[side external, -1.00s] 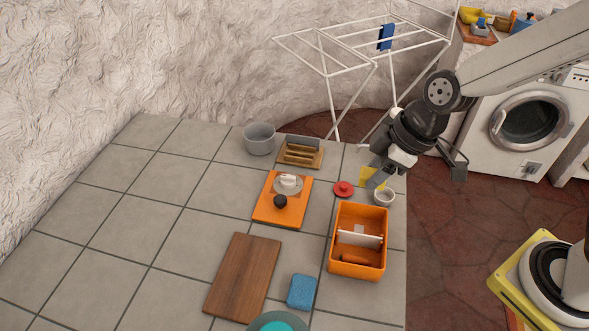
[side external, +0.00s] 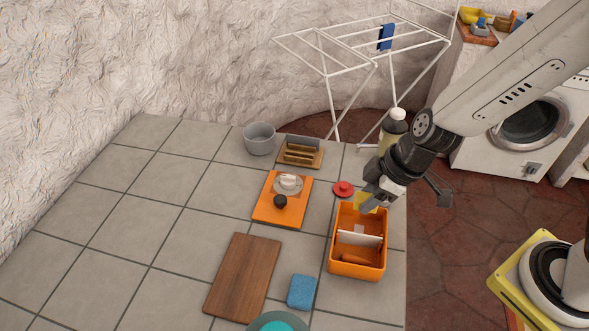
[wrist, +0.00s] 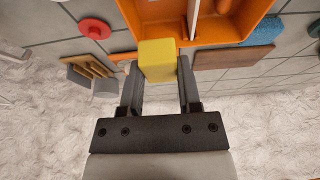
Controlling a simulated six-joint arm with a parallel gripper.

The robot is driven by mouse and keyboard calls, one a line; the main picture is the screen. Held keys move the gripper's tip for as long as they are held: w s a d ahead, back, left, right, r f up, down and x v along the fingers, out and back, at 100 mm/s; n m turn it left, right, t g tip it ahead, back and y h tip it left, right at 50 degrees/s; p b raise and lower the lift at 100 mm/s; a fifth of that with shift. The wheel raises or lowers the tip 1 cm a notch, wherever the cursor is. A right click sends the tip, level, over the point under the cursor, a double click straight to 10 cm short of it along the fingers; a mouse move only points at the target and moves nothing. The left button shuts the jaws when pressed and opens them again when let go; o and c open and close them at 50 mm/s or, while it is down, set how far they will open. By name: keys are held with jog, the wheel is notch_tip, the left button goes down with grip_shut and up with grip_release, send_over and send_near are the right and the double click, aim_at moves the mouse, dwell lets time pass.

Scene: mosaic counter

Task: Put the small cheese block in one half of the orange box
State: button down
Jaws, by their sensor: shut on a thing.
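The small cheese block (wrist: 157,62) is yellow and sits between the fingers of my gripper (wrist: 158,82), which is shut on it. In the side view the cheese block (side external: 365,203) shows below my gripper (side external: 372,193), at the far end of the orange box (side external: 357,272). A pale divider (side external: 360,238) splits the box into two halves. The near half holds an orange-brown item (side external: 354,259); the far half looks empty in the part I see. In the wrist view the box (wrist: 215,30) lies just beyond the cheese. I cannot tell the cheese's exact height over the rim.
A red lid-like disc (side external: 343,189) lies left of the box. An orange board (side external: 267,212) with a lidded item, a grey bowl (side external: 259,140), a wooden slotted holder (side external: 301,153), a blue sponge (side external: 302,291) and a brown board (side external: 243,275) stand farther left. A bottle (side external: 394,128) stands behind my gripper.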

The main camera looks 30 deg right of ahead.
jog(key=shift+f, duration=1.2)
jog(key=shift+f, duration=0.35)
dwell(0.5)
jog(key=shift+c, duration=1.1)
grip_release()
jog(key=shift+d+r, duration=0.15)
jog(key=shift+d, duration=0.05)
jog(key=shift+d+r+m, duration=0.5)
jog(key=shift+d+m, duration=0.3)
jog(key=shift+s+d+r+m, duration=0.1)
jog(key=shift+d+r+m, duration=0.15)
jog(key=shift+d+m, duration=0.2)
jog(key=shift+s+d+r+m, duration=0.1)
jog(key=shift+d+r+m, duration=0.2)
jog(key=shift+d, duration=0.25)
jog(key=s+d+r+m+h, duration=0.1)
jog(key=d+r+m+h, duration=0.1)
jog(key=d+m, duration=0.4)
jog(key=shift+s+d+r+g+h, duration=0.3)
jog(key=shift+d+h, duration=0.3)
jog(key=shift+d, duration=1.25)
